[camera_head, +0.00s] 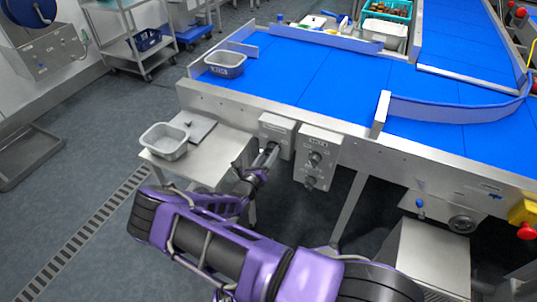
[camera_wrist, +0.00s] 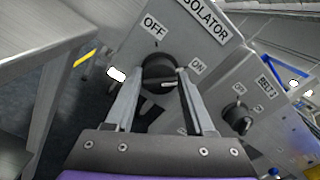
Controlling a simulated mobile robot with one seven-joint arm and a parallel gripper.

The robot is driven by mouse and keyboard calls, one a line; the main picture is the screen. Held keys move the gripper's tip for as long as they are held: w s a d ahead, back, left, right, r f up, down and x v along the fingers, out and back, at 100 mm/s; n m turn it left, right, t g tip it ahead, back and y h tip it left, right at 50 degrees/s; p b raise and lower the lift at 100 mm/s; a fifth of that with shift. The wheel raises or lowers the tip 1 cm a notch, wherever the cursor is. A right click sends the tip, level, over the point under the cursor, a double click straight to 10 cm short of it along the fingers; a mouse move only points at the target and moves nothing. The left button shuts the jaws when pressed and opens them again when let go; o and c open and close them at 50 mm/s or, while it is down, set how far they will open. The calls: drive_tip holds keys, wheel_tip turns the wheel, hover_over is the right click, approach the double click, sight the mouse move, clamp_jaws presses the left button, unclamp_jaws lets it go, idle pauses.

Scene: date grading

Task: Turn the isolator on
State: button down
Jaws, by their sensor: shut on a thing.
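The isolator is a grey box (camera_head: 277,133) on the front side of the blue conveyor table, left of a second control box. In the wrist view its plate (camera_wrist: 205,22) reads "ISOLATOR", with an OFF label (camera_wrist: 153,25) at upper left and an ON label (camera_wrist: 197,66) at right. Its black round knob (camera_wrist: 158,66) sits between my gripper's fingers (camera_wrist: 157,80), which are shut on it. A pale mark on the knob lies near its lower right, roughly level in the picture; I cannot tell which label it indicates. In the head view my gripper (camera_head: 268,160) reaches the isolator's underside and hides the knob.
The second control box (camera_head: 318,155), with a "BELT" knob (camera_wrist: 237,118) in the wrist view, stands close at right. A steel side table (camera_head: 215,160) with a grey tub (camera_head: 164,141) is at left. The blue belt (camera_head: 300,75) lies above.

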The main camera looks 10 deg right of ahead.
drive_tip(key=shift+c, duration=1.3)
unclamp_jaws()
drive_tip(key=shift+a, duration=0.1)
drive_tip(key=v, duration=1.7)
drive_tip(key=shift+s, duration=0.15)
